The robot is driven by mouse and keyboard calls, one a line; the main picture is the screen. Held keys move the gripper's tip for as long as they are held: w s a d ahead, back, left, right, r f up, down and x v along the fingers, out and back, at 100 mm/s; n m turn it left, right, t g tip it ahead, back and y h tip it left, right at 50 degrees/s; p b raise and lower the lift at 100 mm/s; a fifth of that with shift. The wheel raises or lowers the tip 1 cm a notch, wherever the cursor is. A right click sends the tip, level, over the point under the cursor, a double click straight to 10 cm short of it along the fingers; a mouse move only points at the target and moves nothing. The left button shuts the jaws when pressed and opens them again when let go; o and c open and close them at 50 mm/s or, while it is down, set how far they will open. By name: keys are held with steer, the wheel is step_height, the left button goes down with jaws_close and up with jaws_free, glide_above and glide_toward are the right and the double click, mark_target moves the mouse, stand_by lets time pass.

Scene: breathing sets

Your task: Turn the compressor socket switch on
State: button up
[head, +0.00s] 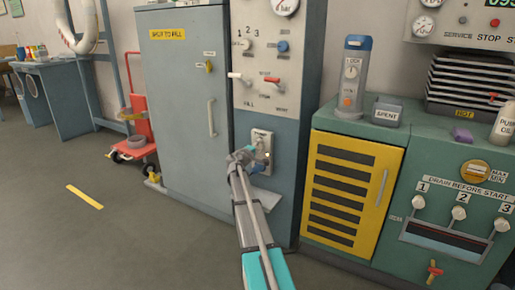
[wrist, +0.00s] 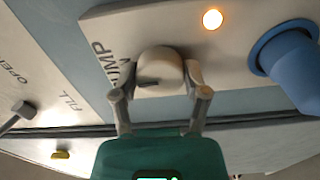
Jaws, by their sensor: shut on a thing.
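A pale socket plate (head: 262,143) sits low on the grey-blue panel in the head view. In the wrist view the plate (wrist: 230,45) carries a cream rotary switch (wrist: 160,62) with a dark pointer mark, a lit lamp (wrist: 212,19) and a blue plug (wrist: 290,65). Lettering beside the switch reads "UMP", its start partly hidden. My gripper (wrist: 161,95) is shut on the cream switch, one finger on each side. In the head view my gripper (head: 243,156) is at the plate and covers its left part.
Above are a white lever (head: 240,77), a red lever (head: 272,80) and a gauge (head: 285,5). A tall grey cabinet (head: 180,110) stands left. A yellow-doored green cabinet (head: 350,190) stands close on the right. The floor (head: 130,230) in front is mostly clear.

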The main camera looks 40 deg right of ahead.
steer(key=shift+s+d+m, duration=0.1)
steer(key=shift+d+m, duration=0.1)
steer(key=shift+m, duration=0.4)
steer(key=o, duration=1.1)
steer(key=shift+o, duration=0.2)
steer(key=shift+a, duration=0.1)
steer(key=shift+a, duration=0.1)
steer(key=v, duration=1.1)
steer(key=shift+s+a, duration=0.15)
steer(key=shift+a, duration=0.2)
steer(key=shift+f, duration=0.1)
